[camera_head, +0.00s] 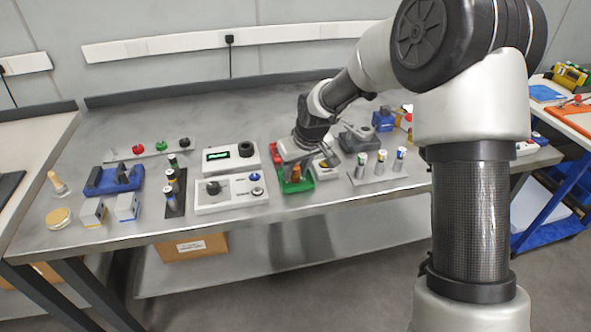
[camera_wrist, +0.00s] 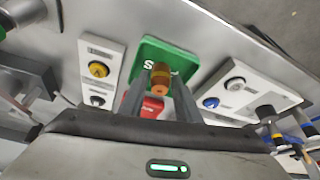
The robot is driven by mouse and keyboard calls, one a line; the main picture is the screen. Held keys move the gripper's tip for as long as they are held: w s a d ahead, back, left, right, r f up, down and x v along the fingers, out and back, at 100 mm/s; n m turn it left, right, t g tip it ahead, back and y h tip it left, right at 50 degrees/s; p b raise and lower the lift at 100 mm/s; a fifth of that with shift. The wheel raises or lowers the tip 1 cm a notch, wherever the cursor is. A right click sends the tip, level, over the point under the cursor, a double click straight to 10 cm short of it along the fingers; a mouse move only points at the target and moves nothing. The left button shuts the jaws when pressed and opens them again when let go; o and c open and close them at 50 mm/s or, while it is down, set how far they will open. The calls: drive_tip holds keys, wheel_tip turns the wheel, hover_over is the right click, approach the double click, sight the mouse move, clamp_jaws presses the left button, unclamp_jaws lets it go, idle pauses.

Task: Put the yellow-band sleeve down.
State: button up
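A copper-brown sleeve stands in the green tray (camera_head: 307,184), which also shows in the wrist view (camera_wrist: 178,60). I take it as the yellow-band sleeve (camera_head: 296,173); its band is not clear. In the wrist view the sleeve (camera_wrist: 162,76) sits between the two fingers. My gripper (camera_head: 297,168) reaches down over the tray. Its fingers (camera_wrist: 163,82) lie close along both sides of the sleeve and look shut on it. I cannot tell whether its base rests on the tray floor.
A red tray (camera_head: 276,151) lies just behind the green one. A white control box (camera_head: 230,193) stands to the left. Several cylinders on a plate (camera_head: 376,172) stand to the right. A dark rack (camera_head: 175,208) with sleeves is further left. The back of the bench is mostly clear.

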drive_tip(key=shift+r, duration=0.1)
drive_tip(key=shift+r, duration=0.3)
drive_tip(key=p+v, duration=0.2)
drive_tip(key=v, duration=0.9)
drive_tip(key=shift+r, duration=0.3)
